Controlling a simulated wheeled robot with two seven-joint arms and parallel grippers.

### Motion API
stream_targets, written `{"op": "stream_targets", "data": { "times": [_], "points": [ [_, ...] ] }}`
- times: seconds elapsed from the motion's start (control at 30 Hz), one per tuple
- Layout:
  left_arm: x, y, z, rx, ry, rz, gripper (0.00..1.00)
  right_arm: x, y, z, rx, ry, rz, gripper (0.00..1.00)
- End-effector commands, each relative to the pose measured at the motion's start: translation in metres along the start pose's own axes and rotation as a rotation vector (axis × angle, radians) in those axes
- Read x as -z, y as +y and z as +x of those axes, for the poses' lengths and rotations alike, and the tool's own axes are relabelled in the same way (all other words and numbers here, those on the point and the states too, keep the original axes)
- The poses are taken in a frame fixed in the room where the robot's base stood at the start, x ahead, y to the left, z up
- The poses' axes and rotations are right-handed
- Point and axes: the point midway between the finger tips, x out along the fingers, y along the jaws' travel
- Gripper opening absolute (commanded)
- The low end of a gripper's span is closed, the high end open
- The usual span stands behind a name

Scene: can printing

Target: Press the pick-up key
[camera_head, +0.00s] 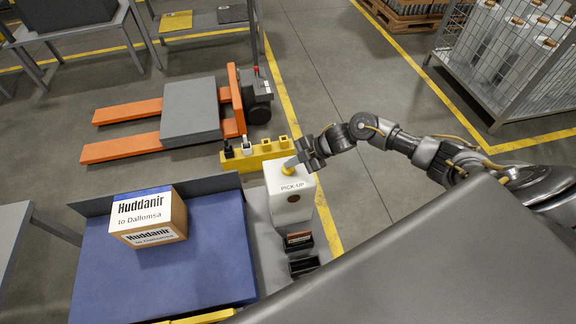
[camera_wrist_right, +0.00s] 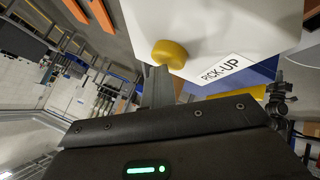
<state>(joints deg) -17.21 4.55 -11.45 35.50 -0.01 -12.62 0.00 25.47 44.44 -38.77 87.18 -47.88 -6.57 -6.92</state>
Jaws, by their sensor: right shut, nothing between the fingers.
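The pick-up key is a round yellow button (camera_head: 288,168) on top of a white box (camera_head: 290,203) labelled "PICK-UP". In the right wrist view the yellow button (camera_wrist_right: 170,53) sits just beyond my fingertips, with the label (camera_wrist_right: 221,69) to its right. My right gripper (camera_head: 293,161) is shut and empty, with its tips at the button. It also shows in the right wrist view (camera_wrist_right: 158,72). The tips look to be touching the button or very close to it; I cannot tell which. My left gripper is not in view.
A cardboard box (camera_head: 150,222) labelled "Huddanir to Dallomsa" stands on a blue surface (camera_head: 200,262) left of the white box. A yellow holder (camera_head: 262,154) stands behind it. An orange pallet truck (camera_head: 130,110) is at the back left, and a wire cage (camera_head: 505,75) at the right.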

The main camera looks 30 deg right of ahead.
Motion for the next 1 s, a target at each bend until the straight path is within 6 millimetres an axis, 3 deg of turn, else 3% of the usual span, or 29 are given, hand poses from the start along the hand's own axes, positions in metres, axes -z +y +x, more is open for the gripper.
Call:
{"op": "stream_targets", "data": {
  "times": [1.0],
  "points": [
    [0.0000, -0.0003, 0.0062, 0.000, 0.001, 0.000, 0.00, -0.0055, -0.0064, 0.0075, 0.004, -0.002, 0.001, 0.00]
  ]
}}
